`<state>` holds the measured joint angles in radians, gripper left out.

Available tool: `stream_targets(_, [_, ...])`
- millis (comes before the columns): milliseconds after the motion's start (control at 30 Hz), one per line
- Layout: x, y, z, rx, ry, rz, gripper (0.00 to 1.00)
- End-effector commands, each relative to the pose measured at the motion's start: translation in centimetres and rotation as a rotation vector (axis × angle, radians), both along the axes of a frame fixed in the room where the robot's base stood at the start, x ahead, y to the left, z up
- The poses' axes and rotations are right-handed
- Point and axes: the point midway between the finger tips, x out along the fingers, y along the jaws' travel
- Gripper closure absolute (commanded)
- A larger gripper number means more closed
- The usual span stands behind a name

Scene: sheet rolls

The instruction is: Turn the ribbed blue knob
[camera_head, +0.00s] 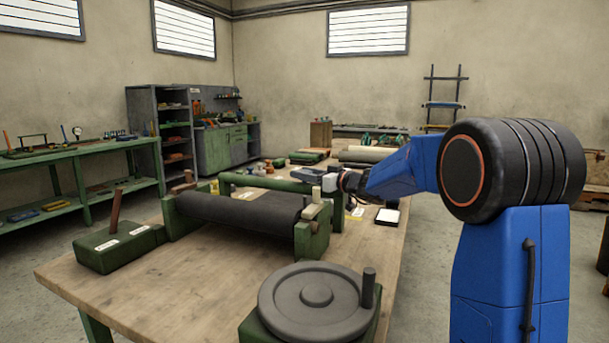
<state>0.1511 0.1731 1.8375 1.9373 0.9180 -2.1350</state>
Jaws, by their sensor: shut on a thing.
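My gripper (325,183) is small in the picture, at the end of my blue arm, over the far right part of the workbench. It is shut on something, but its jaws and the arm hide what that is. I cannot make out a ribbed blue knob anywhere; it may be hidden at the jaws. The gripper shows just behind and above the right green end block (312,237) of the dark roller (240,208). I cannot tell whether it touches anything there.
A grey handwheel (300,308) with an upright handle stands at the bench's (150,290) front. A green block with a brown lever (117,247) sits at the left. A green roll (265,183) lies behind the dark roller. Bare wood is free at front left.

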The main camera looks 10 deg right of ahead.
Motion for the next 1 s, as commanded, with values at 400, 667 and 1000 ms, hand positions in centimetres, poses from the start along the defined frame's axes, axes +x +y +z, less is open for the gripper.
stream_targets(400, [-0.07, 0.13, -0.02, 0.000, 0.000, -0.227, 0.81])
stream_targets(667, [-0.01, 0.06, -0.02, 0.000, 0.000, -0.294, 0.81])
stream_targets(1000, [0.03, -0.04, 0.00, 0.000, -0.001, -0.314, 0.81])
